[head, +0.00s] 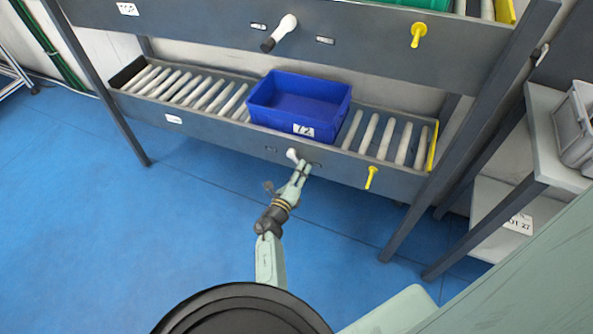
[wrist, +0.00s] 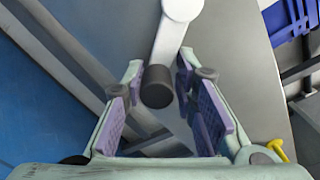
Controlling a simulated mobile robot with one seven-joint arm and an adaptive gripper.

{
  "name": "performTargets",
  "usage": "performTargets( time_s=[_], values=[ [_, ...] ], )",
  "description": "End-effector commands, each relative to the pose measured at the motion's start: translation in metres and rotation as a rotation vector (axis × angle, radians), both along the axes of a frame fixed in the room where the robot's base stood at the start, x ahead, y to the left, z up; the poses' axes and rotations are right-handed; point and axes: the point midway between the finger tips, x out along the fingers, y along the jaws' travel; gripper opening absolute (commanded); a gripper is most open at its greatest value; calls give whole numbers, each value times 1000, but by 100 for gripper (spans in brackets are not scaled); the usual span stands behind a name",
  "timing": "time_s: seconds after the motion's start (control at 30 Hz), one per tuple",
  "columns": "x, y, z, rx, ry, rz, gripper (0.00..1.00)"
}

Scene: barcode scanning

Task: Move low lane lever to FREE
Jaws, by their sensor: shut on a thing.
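The low lane lever has a white hub and arm (head: 292,155) on the front rail of the lower lane. In the wrist view its white arm (wrist: 169,42) ends in a black knob (wrist: 157,88) that lies between my fingers. My gripper (head: 303,168) is at the lever, shut on it, with its purple-padded fingers (wrist: 160,95) on either side. In the head view the fingers hide the lever's knob. Small labels sit on the rail on both sides of the lever, too small to read.
A yellow peg (head: 371,177) sticks out right of my gripper. A side table (head: 500,200) stands at the right. The blue floor at left is clear.

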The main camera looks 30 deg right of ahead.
Motion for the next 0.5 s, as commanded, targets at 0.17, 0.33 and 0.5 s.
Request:
performTargets(
  time_s=[0.17,0.33,0.5],
  values=[
    [6,7,0,-21,31,25,0],
    [6,7,-1,-23,36,25,0],
    [5,7,-1,-22,36,26,0]
  ],
)
